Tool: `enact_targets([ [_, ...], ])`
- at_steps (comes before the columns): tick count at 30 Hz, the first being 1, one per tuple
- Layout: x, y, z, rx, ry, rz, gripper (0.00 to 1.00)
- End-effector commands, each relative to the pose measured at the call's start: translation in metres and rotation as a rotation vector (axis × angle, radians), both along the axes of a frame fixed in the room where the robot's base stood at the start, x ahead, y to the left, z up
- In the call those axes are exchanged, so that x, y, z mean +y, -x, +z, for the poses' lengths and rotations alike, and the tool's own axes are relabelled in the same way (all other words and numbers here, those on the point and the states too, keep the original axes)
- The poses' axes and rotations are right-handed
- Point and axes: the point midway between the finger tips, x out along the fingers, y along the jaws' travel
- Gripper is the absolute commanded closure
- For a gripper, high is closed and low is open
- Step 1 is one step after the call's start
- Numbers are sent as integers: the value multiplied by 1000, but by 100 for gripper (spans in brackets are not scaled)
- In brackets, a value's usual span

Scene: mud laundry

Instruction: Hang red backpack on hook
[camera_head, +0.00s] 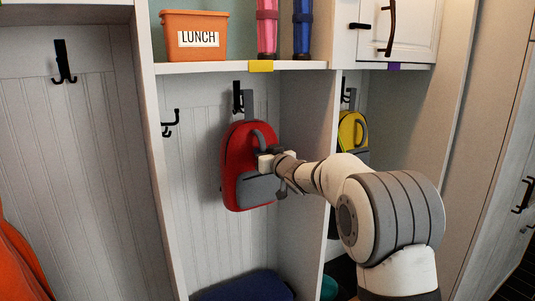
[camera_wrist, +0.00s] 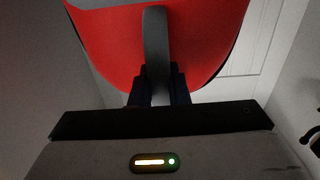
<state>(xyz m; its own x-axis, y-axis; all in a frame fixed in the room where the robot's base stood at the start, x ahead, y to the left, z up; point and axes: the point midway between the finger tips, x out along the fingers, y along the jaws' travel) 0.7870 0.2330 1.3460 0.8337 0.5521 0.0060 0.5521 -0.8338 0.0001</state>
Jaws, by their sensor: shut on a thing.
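The red backpack (camera_head: 240,150) with a grey front pocket is upright in the middle cubby, close to its back wall, in the head view. Its grey top loop reaches up to a black hook (camera_head: 238,98) on that wall. I cannot tell whether the loop is over the hook or only in front of it. My gripper (camera_head: 266,160) is at the backpack's front right side, shut on its grey handle strap (camera_wrist: 156,50). The wrist view shows the strap between the fingers (camera_wrist: 157,90) and the red backpack (camera_wrist: 205,45) behind it. The hook is not visible there.
A side hook (camera_head: 170,122) is on the cubby's left wall. An orange lunch bin (camera_head: 195,36) and two boots stand on the shelf (camera_head: 225,67) above. A yellow backpack (camera_head: 352,135) hangs in the right cubby, beyond a divider (camera_head: 305,140). A blue cushion (camera_head: 245,288) lies below.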

Motion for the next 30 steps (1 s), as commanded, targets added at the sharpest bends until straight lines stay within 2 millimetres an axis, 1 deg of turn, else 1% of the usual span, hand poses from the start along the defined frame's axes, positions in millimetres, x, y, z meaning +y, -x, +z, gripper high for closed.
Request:
enact_targets([
  [1,3,-4,4,-2,-1,1,100],
  [9,15,-20,3,-2,-2,2,100],
  [15,20,-27,3,-3,-2,3,100],
  [30,22,-29,2,-3,-1,4,100],
])
